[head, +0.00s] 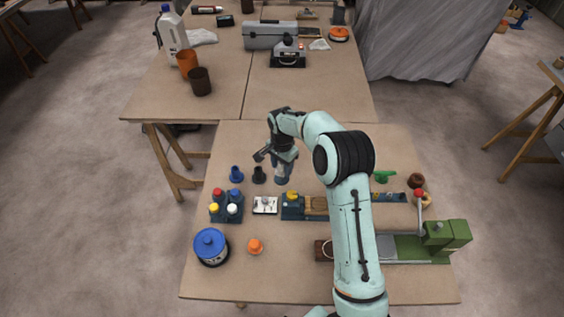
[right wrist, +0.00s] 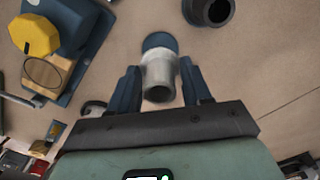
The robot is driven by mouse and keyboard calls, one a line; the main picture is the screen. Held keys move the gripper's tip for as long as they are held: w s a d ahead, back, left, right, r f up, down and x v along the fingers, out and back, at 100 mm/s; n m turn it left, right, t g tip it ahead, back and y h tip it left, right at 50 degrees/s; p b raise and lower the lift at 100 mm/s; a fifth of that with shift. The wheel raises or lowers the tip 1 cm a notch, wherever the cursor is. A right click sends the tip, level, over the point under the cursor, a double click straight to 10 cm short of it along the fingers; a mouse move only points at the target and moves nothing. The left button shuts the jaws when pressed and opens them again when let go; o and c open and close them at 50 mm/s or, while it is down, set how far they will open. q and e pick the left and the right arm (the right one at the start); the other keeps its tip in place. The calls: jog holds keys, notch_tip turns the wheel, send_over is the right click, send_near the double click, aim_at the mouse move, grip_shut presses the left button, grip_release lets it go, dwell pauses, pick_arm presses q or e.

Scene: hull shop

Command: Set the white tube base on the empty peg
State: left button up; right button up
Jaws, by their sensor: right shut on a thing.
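My right gripper (head: 283,176) is low over the near table, to the right of the black flared piece (head: 259,174). In the right wrist view my gripper (right wrist: 160,88) is shut on the white tube base (right wrist: 158,72), a pale grey-white tube between the two dark blue fingers. In the head view the gripper hides it. A round blue-grey piece (right wrist: 160,40) shows just beyond the tube; I cannot tell whether it is the empty peg or whether the tube touches it. My left gripper is not in view.
The black piece (right wrist: 217,10) is close by in the wrist view. A blue flared piece (head: 236,173) stands further left. A blue fixture with a yellow knob (head: 292,195) is nearer me. A bottle rack (head: 226,207) stands left. The table's far strip is clear.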

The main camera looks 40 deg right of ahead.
aim_at(282, 173)
jog(key=shift+f+b, duration=0.7)
jog(key=shift+f, duration=0.95)
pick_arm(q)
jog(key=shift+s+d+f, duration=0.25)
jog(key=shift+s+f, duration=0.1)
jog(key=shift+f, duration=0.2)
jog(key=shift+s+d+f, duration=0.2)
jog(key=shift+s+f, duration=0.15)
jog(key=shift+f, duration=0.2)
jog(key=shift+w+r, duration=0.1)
pick_arm(e)
jog(key=shift+r, duration=0.1)
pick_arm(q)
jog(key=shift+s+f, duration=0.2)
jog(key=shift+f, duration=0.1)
pick_arm(e)
jog(key=shift+f, duration=0.7)
jog(key=o, duration=0.8)
